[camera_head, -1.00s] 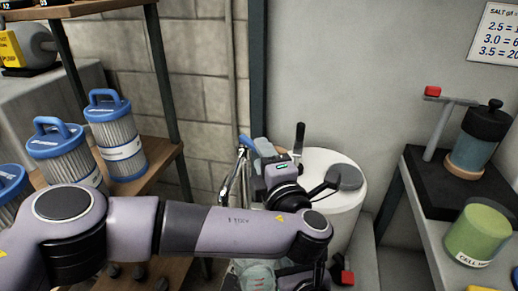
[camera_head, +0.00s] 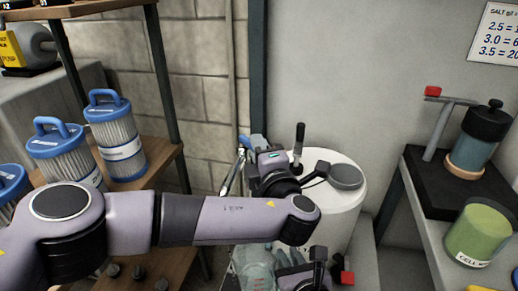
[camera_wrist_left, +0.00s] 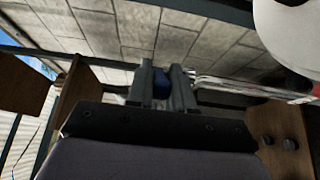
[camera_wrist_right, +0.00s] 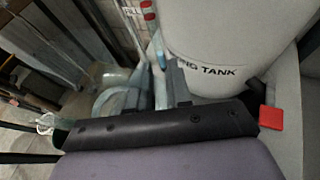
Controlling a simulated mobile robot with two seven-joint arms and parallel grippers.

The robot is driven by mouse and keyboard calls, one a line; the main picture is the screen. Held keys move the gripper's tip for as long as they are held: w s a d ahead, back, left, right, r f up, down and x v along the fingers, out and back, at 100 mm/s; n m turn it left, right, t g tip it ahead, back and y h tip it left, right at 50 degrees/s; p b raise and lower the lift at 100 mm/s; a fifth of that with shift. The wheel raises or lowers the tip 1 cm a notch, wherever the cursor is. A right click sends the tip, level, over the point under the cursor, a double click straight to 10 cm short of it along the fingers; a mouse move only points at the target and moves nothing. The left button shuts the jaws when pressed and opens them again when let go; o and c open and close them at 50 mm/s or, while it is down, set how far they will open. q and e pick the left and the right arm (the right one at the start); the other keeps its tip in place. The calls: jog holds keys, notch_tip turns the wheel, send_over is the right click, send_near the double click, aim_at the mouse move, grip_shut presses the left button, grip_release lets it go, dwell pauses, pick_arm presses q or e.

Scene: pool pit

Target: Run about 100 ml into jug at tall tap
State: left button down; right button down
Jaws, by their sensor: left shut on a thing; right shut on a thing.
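The tall tap (camera_head: 234,172) is a slim chrome fitting with a blue lever (camera_head: 244,141), in front of the block wall. My left gripper (camera_head: 258,146) is at the lever; in the left wrist view its fingers (camera_wrist_left: 163,88) are shut on a dark blue piece, the lever. The clear jug (camera_head: 254,262) is low in the head view, below the tap and partly hidden by my left arm. My right gripper (camera_wrist_right: 166,82) is shut on the jug's handle; the jug also shows left of the fingers in the right wrist view (camera_wrist_right: 112,100). I cannot make out a water stream or level.
A white tank (camera_head: 340,205) with a dark round lid piece stands just right of the tap. Blue-capped filter cartridges (camera_head: 118,140) stand on the wooden shelf at left. A bench at right holds a green tub (camera_head: 478,233) and a dark-lidded jar (camera_head: 480,140).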

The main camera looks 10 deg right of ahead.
pick_arm(q)
jog(key=shift+s+a+m+h, duration=0.1)
jog(key=shift+a+m+h, duration=0.2)
jog(key=shift+m+h, duration=0.55)
jog(key=shift+s+a+m+h, duration=0.1)
jog(key=shift+a+m+h, duration=0.3)
jog(key=shift+h, duration=0.85)
jog(key=shift+s+m+h, duration=0.1)
jog(key=shift+m+h, duration=0.15)
jog(key=shift+h, duration=0.05)
jog(key=shift+d, duration=0.1)
jog(key=c, duration=1.1)
grip_release()
jog(key=s, duration=0.4)
jog(key=s+a, duration=0.1)
jog(key=s, duration=0.7)
jog(key=shift+a, duration=0.3)
